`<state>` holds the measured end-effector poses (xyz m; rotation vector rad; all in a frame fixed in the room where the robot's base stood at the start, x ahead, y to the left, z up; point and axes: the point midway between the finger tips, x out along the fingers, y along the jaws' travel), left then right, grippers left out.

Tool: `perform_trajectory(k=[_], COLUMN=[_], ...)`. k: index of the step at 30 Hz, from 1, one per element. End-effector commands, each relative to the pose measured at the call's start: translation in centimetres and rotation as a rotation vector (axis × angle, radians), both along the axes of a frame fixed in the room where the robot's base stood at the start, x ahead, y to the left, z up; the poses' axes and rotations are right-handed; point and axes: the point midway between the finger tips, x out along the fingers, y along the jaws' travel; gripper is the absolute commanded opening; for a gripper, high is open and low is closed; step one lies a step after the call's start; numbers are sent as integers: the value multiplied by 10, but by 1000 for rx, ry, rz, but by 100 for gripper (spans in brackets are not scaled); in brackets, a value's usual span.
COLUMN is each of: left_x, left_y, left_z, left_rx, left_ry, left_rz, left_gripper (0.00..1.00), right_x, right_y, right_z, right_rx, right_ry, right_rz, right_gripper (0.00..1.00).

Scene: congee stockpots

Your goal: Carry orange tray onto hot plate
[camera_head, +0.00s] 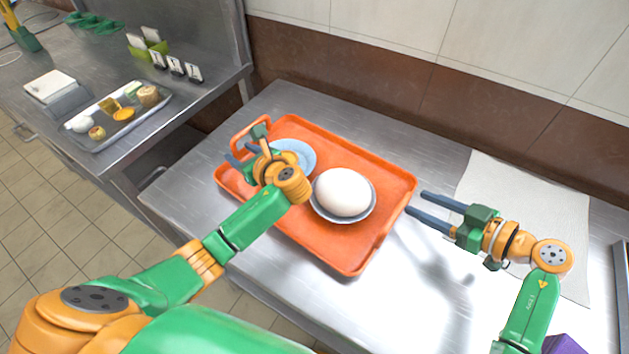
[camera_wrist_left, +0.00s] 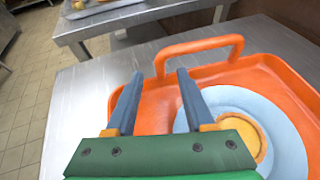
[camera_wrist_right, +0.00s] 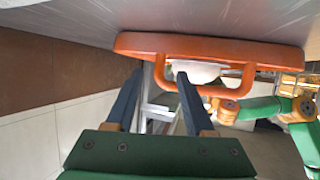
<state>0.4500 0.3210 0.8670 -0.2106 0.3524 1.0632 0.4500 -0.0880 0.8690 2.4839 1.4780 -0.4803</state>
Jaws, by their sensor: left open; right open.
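The orange tray (camera_head: 290,222) lies on the metal table, with a blue plate (camera_head: 304,151) and a bowl (camera_head: 325,210) holding a large white egg-shaped thing (camera_head: 343,191). In the left wrist view the blue plate (camera_wrist_left: 220,104) bears a round orange-brown item (camera_wrist_left: 251,139). My left gripper (camera_head: 246,147) is open above the tray's left end, its fingers pointing toward the left handle (camera_wrist_left: 200,44). My right gripper (camera_head: 416,202) is open beside the tray's right end; its fingers point toward the right handle (camera_wrist_right: 203,89). I cannot clearly identify the hot plate.
A white textured sheet (camera_head: 540,205) lies on the table's right side. A tiled wall (camera_head: 350,65) stands behind. Another metal counter at the left carries a food tray (camera_head: 121,116) and small cards (camera_head: 176,65). A purple object (camera_head: 563,345) shows at bottom right.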

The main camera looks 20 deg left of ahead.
Motion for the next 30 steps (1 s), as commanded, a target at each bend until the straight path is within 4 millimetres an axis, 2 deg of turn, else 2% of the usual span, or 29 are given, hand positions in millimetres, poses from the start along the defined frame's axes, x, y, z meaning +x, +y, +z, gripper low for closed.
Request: perform_trajectory(k=[3,9,19,20,25,30], left_x=[8,18,20,20,20,20], left_y=[17,34,37,37,37,37], left_z=[-7,-15,-17,-17,-17,-17], left_rx=[3,2,0,0,0,0], left_ry=[1,-1,0,0,0,0], left_rz=[2,1,0,0,0,0], left_gripper=[53,53,53,48,2,0], right_x=[8,18,20,20,20,20], right_y=[17,34,37,37,37,36], right_z=[-7,-15,-18,-18,-18,-18], right_rx=[4,2,-1,-1,-1,-1], right_ry=[1,0,0,0,0,0], right_rz=[2,1,0,0,0,0], right_gripper=[54,54,54,48,2,0])
